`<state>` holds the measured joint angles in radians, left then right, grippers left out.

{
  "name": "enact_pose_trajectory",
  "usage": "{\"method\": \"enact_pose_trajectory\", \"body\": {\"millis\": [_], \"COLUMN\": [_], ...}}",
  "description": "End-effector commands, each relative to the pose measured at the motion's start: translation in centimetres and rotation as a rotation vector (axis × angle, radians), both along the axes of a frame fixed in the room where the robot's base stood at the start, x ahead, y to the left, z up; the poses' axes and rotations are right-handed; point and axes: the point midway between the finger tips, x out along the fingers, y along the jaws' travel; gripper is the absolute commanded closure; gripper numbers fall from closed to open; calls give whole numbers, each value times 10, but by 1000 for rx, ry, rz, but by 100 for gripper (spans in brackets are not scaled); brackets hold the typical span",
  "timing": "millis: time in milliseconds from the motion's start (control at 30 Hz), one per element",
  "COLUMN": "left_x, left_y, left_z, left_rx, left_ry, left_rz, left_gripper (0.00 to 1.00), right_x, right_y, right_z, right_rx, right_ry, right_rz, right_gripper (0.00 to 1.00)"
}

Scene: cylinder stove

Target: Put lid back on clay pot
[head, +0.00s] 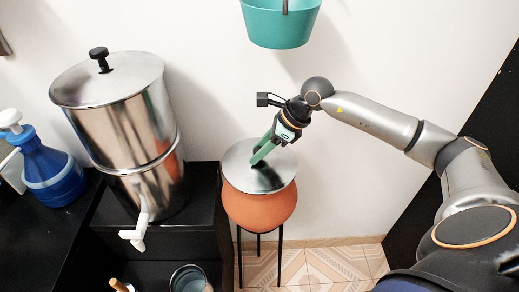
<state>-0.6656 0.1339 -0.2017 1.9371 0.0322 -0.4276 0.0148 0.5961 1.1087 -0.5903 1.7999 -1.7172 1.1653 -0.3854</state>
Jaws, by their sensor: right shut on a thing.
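The clay pot (258,208) is round and orange-brown and stands on a dark thin-legged stand. The lid (238,160) is a flat, shiny metal disc and lies over the pot's mouth; I cannot tell whether it rests fully on the rim. My right gripper (258,163) comes down from the upper right with green fingers and is shut on the lid near its middle. The fingers hide the part they hold. My left gripper is not in view.
A tall steel cylinder (127,110) with a black-knobbed cover and white tap stands left on a black cabinet (204,206). A blue jug (52,170) is further left. A teal planter (280,22) hangs on the wall above. Tiled floor (315,268) shows below.

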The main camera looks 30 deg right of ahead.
Motion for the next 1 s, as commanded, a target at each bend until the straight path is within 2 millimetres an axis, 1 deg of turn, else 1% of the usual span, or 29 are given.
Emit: {"method": "enact_pose_trajectory", "body": {"millis": [667,700,1000], "left_x": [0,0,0], "left_y": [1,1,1], "left_z": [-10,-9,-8], "left_rx": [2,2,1], "left_ry": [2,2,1], "left_rz": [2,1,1], "left_gripper": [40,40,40], "right_x": [0,0,0], "right_y": [0,0,0], "right_z": [-8,-8,-8], "right_rx": [0,0,-1], "right_ry": [-1,-1,-1], "right_rz": [-1,-1,-1], "right_gripper": [100,57,24]}}
